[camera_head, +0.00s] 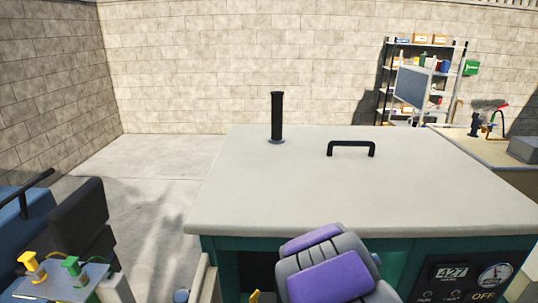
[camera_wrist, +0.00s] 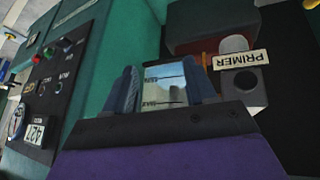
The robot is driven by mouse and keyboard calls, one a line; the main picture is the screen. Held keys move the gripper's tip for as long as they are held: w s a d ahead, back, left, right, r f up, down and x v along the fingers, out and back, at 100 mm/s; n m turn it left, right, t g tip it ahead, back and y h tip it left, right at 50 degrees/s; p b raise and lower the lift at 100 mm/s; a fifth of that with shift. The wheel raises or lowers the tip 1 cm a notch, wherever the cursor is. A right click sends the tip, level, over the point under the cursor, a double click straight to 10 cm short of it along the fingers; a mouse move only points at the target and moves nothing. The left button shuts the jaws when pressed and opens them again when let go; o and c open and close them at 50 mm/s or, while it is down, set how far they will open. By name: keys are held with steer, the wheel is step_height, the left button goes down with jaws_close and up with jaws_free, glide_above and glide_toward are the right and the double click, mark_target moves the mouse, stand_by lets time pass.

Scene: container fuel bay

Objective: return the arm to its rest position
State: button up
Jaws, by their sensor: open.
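My arm, grey with purple panels, shows at the bottom centre of the head view (camera_head: 330,268), low against the front of a green cabinet with a pale top (camera_head: 300,192). My gripper's fingers are not visible there. In the wrist view, my gripper (camera_wrist: 163,82) is open, with one blue-grey finger at each side. A pale, glassy rectangular piece with dark marks (camera_wrist: 164,90) shows between the fingers. I cannot tell whether it touches them. An upside-down PRIMER label (camera_wrist: 240,60) is right of the fingers, inside a dark recess.
A black post (camera_head: 277,117) and a black handle (camera_head: 351,144) stand on the cabinet top. A control panel (camera_head: 462,280) reading 427 is at its front right. A tray with yellow and green fittings (camera_head: 62,280) is at lower left. Floor at left (camera_head: 140,180) is clear.

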steer(key=s+a+r+n+g+y, duration=0.1)
steer(key=s+r, duration=0.4)
steer(key=s, duration=0.6)
steer(key=s+a+r+n+g+y, duration=0.1)
steer(key=s+a+r+g, duration=0.2)
steer(key=s, duration=0.8)
steer(key=s+a+r+n+g+y, duration=0.1)
steer(key=s+a+r+g, duration=0.1)
steer(key=s+r, duration=0.5)
steer(key=s+g, duration=0.1)
steer(key=s, duration=0.3)
steer(key=shift+s, duration=0.4)
